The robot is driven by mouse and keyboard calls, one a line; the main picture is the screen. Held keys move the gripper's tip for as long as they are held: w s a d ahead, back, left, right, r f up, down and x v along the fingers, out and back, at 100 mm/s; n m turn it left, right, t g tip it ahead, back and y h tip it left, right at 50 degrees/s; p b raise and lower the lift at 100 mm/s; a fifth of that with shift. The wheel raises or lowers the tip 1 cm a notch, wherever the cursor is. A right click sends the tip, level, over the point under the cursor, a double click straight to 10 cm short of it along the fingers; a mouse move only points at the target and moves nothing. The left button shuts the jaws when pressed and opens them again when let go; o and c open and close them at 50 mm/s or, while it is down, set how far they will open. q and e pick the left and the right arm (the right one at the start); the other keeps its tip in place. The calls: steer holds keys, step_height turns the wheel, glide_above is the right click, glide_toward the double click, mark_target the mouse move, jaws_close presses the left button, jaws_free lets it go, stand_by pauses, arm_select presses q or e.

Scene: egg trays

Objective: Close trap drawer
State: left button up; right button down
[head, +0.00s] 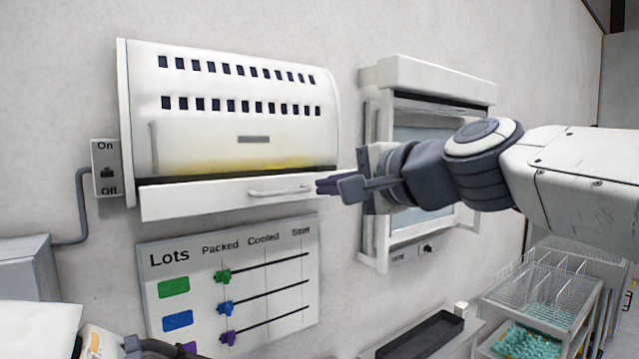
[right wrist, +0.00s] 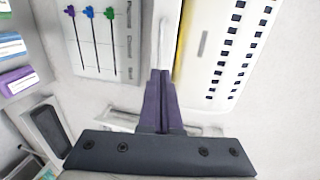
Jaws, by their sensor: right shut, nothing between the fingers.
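The trap drawer (head: 225,197) is the long white front at the bottom of a white wall unit with rows of dark slots (head: 235,85). It stands out a little from the unit, with a dark gap above it and a bar handle (head: 280,191) near its right end. My right gripper (head: 326,186) is shut and empty, its purple fingertips by the drawer's right end. In the right wrist view, the closed fingers (right wrist: 161,80) point at the drawer front (right wrist: 164,50); I cannot tell whether they touch. My left gripper is out of view.
A lots board (head: 235,280) with coloured sliders hangs below the unit. An On/Off switch (head: 107,168) is at its left. A white-framed wall hatch (head: 425,80) is behind my right arm. A black tray (head: 420,335) and wire rack (head: 540,280) stand lower right.

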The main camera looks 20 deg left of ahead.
mark_target(288, 192)
arm_select(q)
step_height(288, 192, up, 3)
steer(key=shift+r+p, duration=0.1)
steer(key=shift+p, duration=1.15)
arm_select(e)
steer(key=x, duration=0.9)
steer(key=shift+w+a, duration=0.1)
steer(key=shift+a, duration=0.1)
steer(key=shift+w, duration=0.1)
